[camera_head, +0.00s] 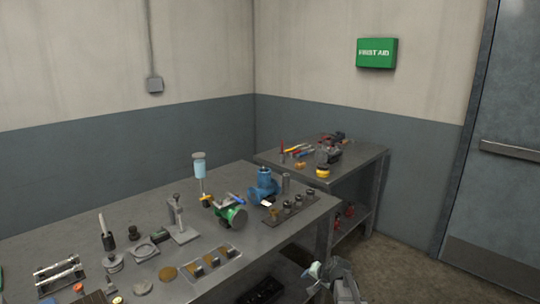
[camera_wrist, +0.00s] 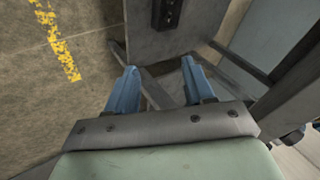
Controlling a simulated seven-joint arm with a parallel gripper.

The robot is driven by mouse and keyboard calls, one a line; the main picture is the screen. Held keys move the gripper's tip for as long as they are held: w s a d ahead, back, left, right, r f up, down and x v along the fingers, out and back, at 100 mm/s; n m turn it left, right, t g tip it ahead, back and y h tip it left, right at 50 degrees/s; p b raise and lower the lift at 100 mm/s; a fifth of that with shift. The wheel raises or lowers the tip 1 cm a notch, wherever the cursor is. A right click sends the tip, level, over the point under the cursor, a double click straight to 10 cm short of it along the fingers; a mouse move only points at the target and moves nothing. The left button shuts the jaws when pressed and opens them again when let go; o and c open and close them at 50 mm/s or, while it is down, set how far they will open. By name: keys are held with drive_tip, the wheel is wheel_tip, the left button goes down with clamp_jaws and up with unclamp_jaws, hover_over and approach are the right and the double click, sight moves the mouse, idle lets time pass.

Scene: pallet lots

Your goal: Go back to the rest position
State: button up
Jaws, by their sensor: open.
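My gripper (camera_wrist: 159,67) shows in the wrist view with its two blue fingers spread apart. Nothing is between the fingers. Beyond them are floor and grey metal surfaces, with no object in contact that I can see. In the head view, a pale arm part (camera_head: 340,280) shows at the bottom edge, low beside the front edge of the workbench; the fingers cannot be made out there.
A grey workbench (camera_head: 95,235) holds valves, fittings and small parts. A second bench (camera_head: 362,158) with tools stands in the corner. A grey door (camera_head: 500,190) is at right, with open floor (camera_head: 400,262) before it. A yellow floor stripe (camera_wrist: 58,45) shows at left.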

drive_tip(key=s+d+f+g+h, duration=0.1)
drive_tip(key=s+f+g, duration=0.2)
drive_tip(key=s+f, duration=1)
drive_tip(key=s+d+f+g, duration=0.25)
drive_tip(key=s+f, duration=0.75)
drive_tip(key=s, duration=0.5)
drive_tip(key=s+f+n+g+h, duration=0.1)
drive_tip(key=s+f+n+g, duration=0.1)
drive_tip(key=s, duration=0.7)
drive_tip(key=s+a+f+n+g+h, duration=0.1)
drive_tip(key=s+f+n+g, duration=0.1)
drive_tip(key=s, duration=0.8)
drive_tip(key=s+a+f+n+g, duration=0.1)
drive_tip(key=s+g, duration=0.3)
drive_tip(key=s, duration=0.5)
drive_tip(key=shift+s+a+f+n+h, duration=0.25)
drive_tip(key=shift+f+n+h, duration=0.15)
drive_tip(key=shift+n, duration=0.1)
